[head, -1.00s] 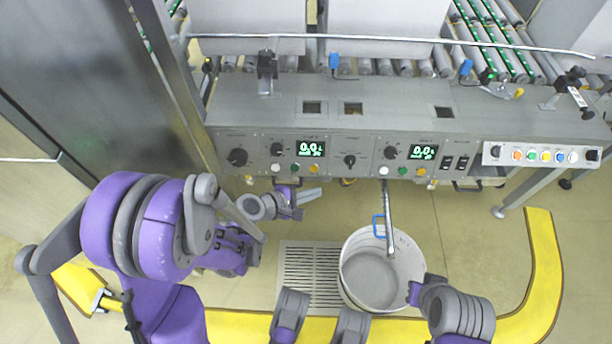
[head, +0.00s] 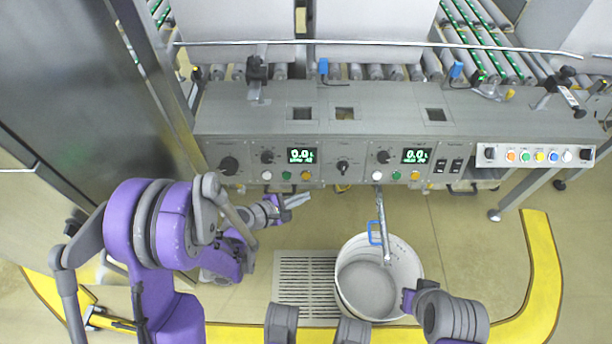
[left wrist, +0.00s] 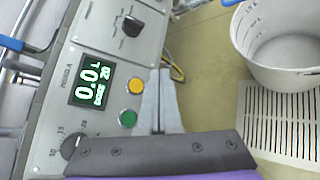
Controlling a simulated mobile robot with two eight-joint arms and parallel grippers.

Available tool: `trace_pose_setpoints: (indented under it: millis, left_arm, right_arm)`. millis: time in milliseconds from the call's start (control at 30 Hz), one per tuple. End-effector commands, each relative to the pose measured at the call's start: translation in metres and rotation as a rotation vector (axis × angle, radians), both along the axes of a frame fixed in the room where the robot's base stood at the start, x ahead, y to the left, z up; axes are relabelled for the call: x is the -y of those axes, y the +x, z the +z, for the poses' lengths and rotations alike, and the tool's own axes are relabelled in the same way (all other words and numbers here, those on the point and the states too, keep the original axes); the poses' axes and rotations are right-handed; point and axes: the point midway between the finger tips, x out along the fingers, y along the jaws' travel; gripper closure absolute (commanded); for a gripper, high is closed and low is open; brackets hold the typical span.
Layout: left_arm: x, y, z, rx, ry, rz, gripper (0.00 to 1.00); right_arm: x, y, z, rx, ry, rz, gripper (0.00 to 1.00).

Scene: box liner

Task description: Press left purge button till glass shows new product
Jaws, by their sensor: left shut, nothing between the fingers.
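The left control panel carries a display reading 0.0 (head: 301,156) and a row of white (head: 267,176), green (head: 286,176) and orange (head: 305,176) buttons. Their labels are too small to read, so I cannot tell which is purge. My left gripper (head: 298,200) is shut and empty, just below the orange button; no contact shows. In the left wrist view, its fingers (left wrist: 160,75) lie beside the orange (left wrist: 135,87) and green (left wrist: 127,119) buttons. My right gripper (head: 408,300) is by the bucket's right rim; its fingers are hidden. I cannot identify the glass or its product.
A white bucket (head: 405,262) stands under a metal pipe with a blue handle (head: 375,232), right of a floor grate (head: 305,275). A second panel with a display (head: 416,156) is to the right. A yellow kerb (head: 545,255) borders the floor.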

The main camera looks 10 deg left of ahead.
Motion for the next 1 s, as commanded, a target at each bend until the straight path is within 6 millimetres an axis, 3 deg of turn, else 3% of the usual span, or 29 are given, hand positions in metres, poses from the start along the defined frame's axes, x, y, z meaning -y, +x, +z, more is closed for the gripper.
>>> trace_pose_setpoints:
  millis: [400,1000]
  left_arm:
    - [-0.010,0.049,-0.019,0.000,0.000,0.000,1.00]
    - [-0.011,0.056,-0.020,0.000,0.000,0.000,1.00]
  right_arm:
    - [0.000,0.001,-0.006,-0.001,0.000,0.000,1.00]
    - [0.000,0.001,-0.007,-0.001,0.000,0.000,1.00]
